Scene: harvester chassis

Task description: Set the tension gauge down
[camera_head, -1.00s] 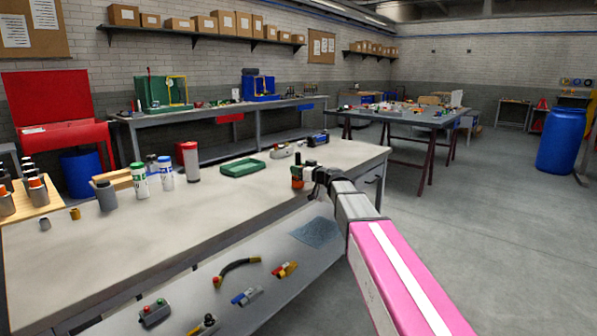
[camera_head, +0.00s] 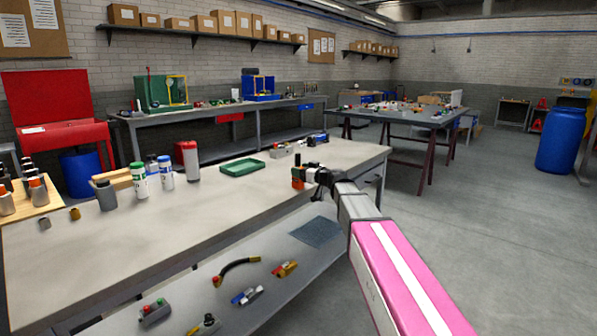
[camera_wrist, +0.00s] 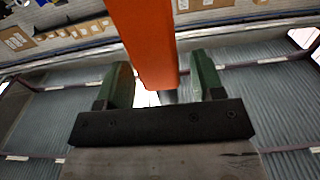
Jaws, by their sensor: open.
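An orange bar-like piece, which I take to be the tension gauge (camera_wrist: 148,45), stands between the two green fingers of my gripper (camera_wrist: 162,88) in the wrist view. The fingers are open; a gap shows at its right side, and its left edge is close to the left finger. In the head view my gripper (camera_head: 304,176) is at the right end of the near workbench (camera_head: 225,215), with a small orange part (camera_head: 297,184) at its tip. Whether the gauge rests on the bench top is too small to tell.
A green tray (camera_head: 242,167), a grey-and-red item (camera_head: 281,151) and a blue-black device (camera_head: 317,139) lie behind my gripper. The bench's front middle is clear. Tools and a dark mat (camera_head: 316,231) lie on the lower shelf.

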